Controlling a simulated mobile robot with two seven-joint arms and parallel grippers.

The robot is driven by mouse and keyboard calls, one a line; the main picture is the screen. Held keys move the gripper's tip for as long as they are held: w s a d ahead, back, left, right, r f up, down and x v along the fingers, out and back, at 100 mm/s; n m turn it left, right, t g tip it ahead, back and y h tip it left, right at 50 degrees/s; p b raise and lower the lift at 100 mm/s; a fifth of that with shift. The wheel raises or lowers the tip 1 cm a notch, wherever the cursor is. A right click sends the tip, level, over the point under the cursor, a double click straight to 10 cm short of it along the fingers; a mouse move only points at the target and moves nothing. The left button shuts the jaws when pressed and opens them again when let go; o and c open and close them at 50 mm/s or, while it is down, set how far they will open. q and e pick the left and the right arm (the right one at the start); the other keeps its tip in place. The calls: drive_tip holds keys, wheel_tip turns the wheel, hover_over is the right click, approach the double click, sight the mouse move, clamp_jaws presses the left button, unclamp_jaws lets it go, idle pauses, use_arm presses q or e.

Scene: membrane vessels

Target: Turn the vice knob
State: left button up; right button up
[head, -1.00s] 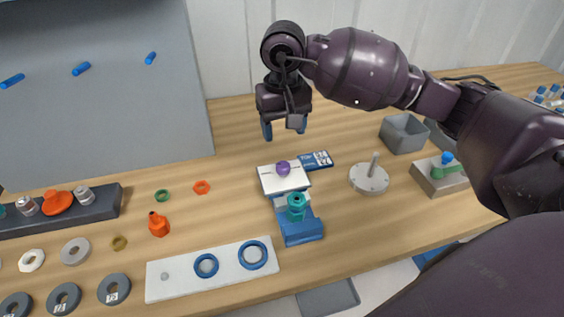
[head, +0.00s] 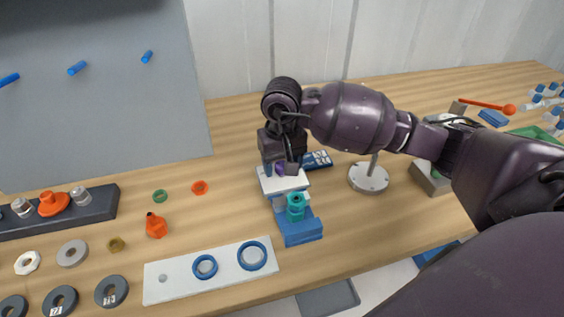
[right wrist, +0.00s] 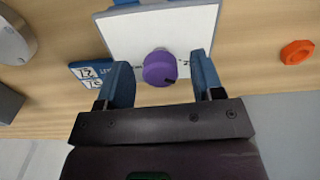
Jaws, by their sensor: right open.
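The purple vice knob (right wrist: 160,67) sits on a white plate (right wrist: 120,35) in the right wrist view. In the head view the knob (head: 281,169) is partly hidden by my gripper, above the white plate (head: 272,188) of the blue vice (head: 299,230). A teal part (head: 296,205) stands on the vice in front of the plate. My right gripper (right wrist: 162,78) is open, with one blue finger on each side of the knob. Gaps show between the fingers and the knob. My left gripper is not in view.
A blue card (head: 318,160) lies right of the plate. A round metal base with a post (head: 368,178) stands further right.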

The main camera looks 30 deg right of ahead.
drive_tip(key=c, duration=0.9)
